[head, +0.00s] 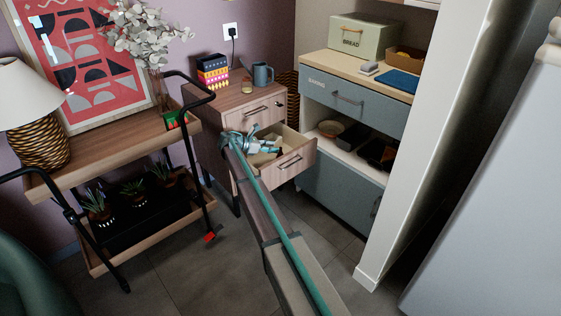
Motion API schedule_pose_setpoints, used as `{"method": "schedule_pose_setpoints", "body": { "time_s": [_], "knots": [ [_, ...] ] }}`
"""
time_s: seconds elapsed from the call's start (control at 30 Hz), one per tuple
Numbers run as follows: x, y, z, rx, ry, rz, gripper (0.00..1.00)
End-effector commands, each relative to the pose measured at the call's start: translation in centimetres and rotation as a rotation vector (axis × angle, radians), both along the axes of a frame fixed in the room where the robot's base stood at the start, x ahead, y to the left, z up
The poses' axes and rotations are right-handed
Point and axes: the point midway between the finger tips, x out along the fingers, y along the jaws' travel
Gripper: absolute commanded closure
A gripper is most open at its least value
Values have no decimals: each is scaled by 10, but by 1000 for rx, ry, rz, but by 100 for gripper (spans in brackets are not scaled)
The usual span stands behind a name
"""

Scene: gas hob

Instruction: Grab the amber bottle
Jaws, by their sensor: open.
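My arm reaches up the middle of the head view to the wooden bedside-style cabinet. My gripper (266,147) is at the open drawer (292,162), over its left part. The gripper is small here and open; nothing can be made out between its fingers. I cannot make out an amber bottle for certain. The inside of the drawer is partly hidden by my gripper and arm. A small yellowish jar (247,88) stands on the cabinet top.
The cabinet top (224,101) also carries stacked boxes (213,72) and a blue-grey mug (263,75). A wooden trolley (110,155) with plants stands at left. A blue-grey shelf unit (355,105) and a white wall edge (420,130) stand at right. Floor shows between them.

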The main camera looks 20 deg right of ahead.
Motion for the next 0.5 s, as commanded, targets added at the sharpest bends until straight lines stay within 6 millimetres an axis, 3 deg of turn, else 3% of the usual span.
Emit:
{"method": "schedule_pose_setpoints", "body": {
  "time_s": [0.5],
  "knots": [
    [-2,-47,-22,0,-1,0,54]
  ]
}}
